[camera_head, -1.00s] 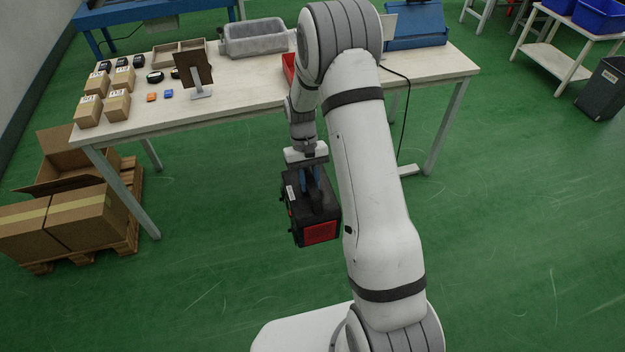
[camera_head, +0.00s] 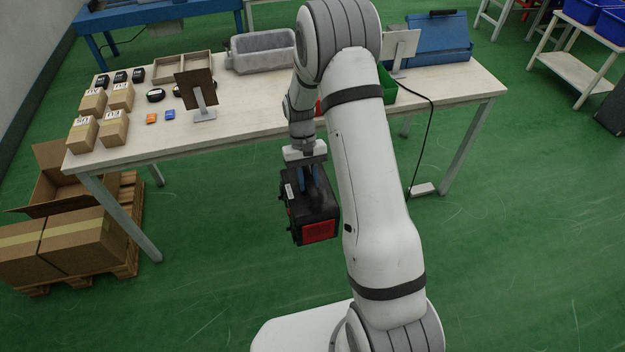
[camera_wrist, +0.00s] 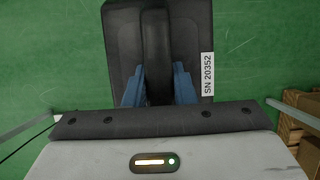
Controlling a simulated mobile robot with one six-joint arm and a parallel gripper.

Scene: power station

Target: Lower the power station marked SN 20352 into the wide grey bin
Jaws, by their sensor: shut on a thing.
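The power station (camera_head: 312,212) is a black box with a red end panel and a top handle. It hangs above the green floor in front of the table. My gripper (camera_head: 309,178) is shut on its handle. In the wrist view the blue fingers of my gripper (camera_wrist: 159,88) stand on either side of the dark handle, and a white label reading SN 20352 is on the power station (camera_wrist: 122,40). The wide grey bin (camera_head: 262,52) stands at the back of the table, left of my arm, its right end partly behind the arm.
The table (camera_head: 240,122) carries several small cartons (camera_head: 114,128), a wooden tray (camera_head: 183,68), a tilted stand (camera_head: 197,92) and a green bin (camera_head: 388,86) partly behind my arm. Open and closed cartons (camera_head: 80,240) sit on a pallet at left. Floor in front is clear.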

